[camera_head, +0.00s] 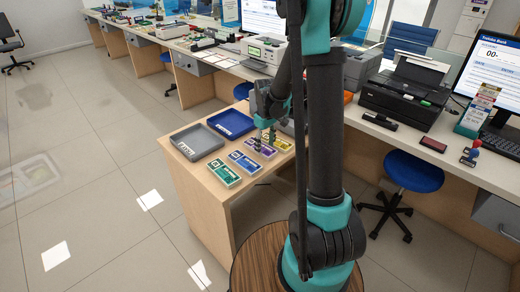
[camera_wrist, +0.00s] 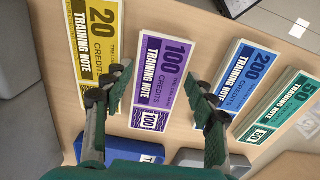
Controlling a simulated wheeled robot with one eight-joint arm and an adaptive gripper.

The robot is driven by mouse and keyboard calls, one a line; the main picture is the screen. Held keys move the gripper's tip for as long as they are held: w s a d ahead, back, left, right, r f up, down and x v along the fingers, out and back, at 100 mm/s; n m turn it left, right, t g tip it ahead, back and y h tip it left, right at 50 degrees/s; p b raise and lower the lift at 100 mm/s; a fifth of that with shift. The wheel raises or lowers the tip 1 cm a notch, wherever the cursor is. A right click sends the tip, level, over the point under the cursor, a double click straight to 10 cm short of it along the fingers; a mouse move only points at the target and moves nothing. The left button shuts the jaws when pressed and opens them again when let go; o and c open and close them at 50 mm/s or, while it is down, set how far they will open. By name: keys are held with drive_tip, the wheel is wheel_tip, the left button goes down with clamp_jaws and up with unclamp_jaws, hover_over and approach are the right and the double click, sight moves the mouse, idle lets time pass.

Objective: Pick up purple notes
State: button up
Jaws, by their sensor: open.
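The purple notes (camera_wrist: 163,68), marked 100, lie flat on the wooden counter as a banded stack in the wrist view. In the head view the purple notes (camera_head: 267,151) are partly hidden by my gripper (camera_head: 263,141). In the wrist view my gripper (camera_wrist: 160,82) is open, with one finger on each side of the purple stack near its lower half. Nothing is held. I cannot tell how far the fingertips are above the counter.
Yellow notes (camera_wrist: 97,45) lie left of the purple stack; blue notes (camera_wrist: 247,78) and green notes (camera_wrist: 284,108) lie right. A blue tray (camera_head: 231,123) and a grey tray (camera_head: 197,141) stand behind them. A blue stool (camera_head: 413,172) stands at right.

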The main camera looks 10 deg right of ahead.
drive_tip(key=shift+f, duration=0.6)
drive_tip(key=c, duration=0.9)
drive_tip(key=shift+o, duration=0.2)
drive_tip(key=shift+r, duration=0.1)
